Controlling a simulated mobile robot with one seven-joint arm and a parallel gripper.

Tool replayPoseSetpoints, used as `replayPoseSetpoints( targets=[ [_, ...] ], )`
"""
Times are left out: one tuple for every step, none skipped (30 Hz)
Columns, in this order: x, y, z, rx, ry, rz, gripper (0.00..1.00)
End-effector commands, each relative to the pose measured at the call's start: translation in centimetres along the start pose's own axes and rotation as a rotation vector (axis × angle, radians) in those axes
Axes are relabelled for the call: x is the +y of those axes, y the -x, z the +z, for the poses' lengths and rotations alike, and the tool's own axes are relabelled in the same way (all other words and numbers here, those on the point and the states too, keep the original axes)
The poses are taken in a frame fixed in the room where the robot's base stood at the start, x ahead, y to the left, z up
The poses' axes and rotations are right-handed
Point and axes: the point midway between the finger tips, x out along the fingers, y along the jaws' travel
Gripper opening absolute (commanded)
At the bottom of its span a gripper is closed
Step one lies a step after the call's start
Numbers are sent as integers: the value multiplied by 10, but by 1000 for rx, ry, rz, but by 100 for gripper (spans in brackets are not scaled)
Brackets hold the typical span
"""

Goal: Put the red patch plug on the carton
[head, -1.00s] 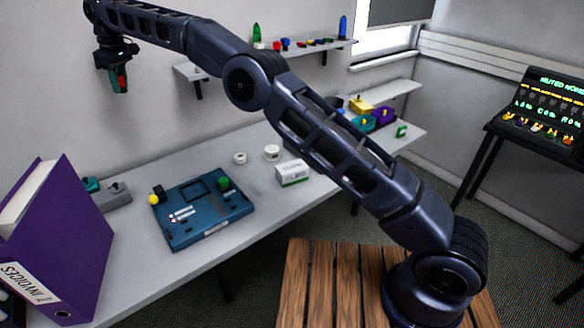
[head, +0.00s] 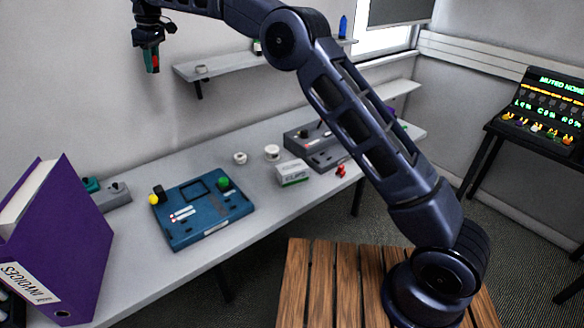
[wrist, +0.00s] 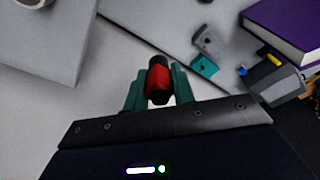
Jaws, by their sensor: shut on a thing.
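My gripper (head: 151,56) is raised high near the back wall, at the upper left of the head view. It is shut on the red patch plug, a red and dark cylinder that shows between the teal fingers in the wrist view (wrist: 159,76). The carton (head: 292,173), a small white and green box, lies on the table right of the blue board. My gripper is well above the table, to the left of the carton and apart from it. The carton does not clearly show in the wrist view.
A blue board (head: 190,230) with yellow and green knobs lies left of the carton. White round pieces (head: 272,152) stand behind it, a grey box (head: 322,158) to its right. A small red thing (head: 341,171) lies near the front edge. A purple binder (head: 75,235) stands left.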

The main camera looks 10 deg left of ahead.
Motion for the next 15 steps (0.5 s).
replayPoseSetpoints(
  targets=[
    [8, 8, 15, 1, -4, 0, 2],
    [12, 11, 23, 2, -3, 0, 2],
    [16, 15, 33, 2, -2, -1, 2],
    [19, 18, 41, 2, -2, -2, 2],
    [23, 21, 50, 3, -1, -2, 2],
    [26, 24, 60, 5, -1, -3, 2],
    [29, 27, 69, 5, -1, -4, 2],
    [31, 29, 77, 6, 0, -4, 2],
    [34, 32, 88, 7, 0, -4, 2],
    [36, 35, 97, 7, 0, -4, 2],
    [37, 36, 106, 6, 0, -5, 2],
    [39, 40, 117, 8, 1, -5, 2],
    [40, 41, 126, 8, 0, -5, 2],
    [41, 43, 135, 9, 0, -5, 2],
    [43, 45, 147, 9, 0, -6, 2]
  ],
)
